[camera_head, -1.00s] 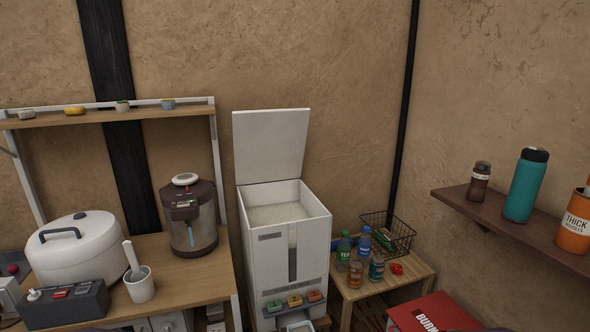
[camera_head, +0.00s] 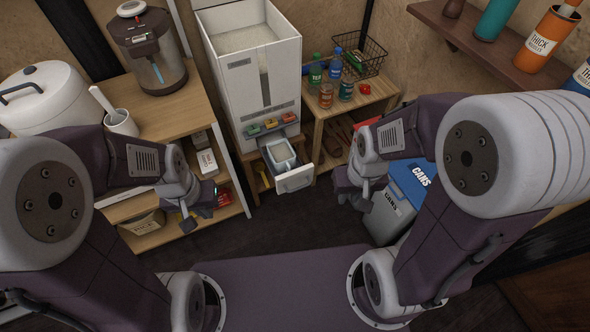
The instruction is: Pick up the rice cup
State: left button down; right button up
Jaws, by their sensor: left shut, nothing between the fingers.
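A pale blue-white cup-like container (camera_head: 283,160), which looks like the rice cup, sits in the pulled-out drawer (camera_head: 294,181) at the foot of the white rice dispenser (camera_head: 238,75). My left gripper (camera_head: 192,219) is shut and empty, to the left of the drawer and nearer to me. My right gripper (camera_head: 353,196) is to the right of the drawer, apart from the cup; its fingers are too small and angled to tell open or shut.
A wooden counter (camera_head: 178,105) at left holds a rice cooker (camera_head: 48,98), a white mug (camera_head: 122,122) and a water boiler (camera_head: 150,50). A small table (camera_head: 318,112) with bottles and cans stands right of the dispenser. A blue-lidded bin (camera_head: 408,183) is by my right arm.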

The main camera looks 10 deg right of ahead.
aim_at(282, 157)
jog(key=i+j, duration=0.15)
jog(key=j, duration=0.2)
jog(key=i+j, duration=0.1)
jog(key=j, duration=0.25)
jog(key=i+j+z, duration=0.1)
jog(key=j, duration=0.3)
jog(key=i+j, duration=0.15)
jog(key=j, duration=0.2)
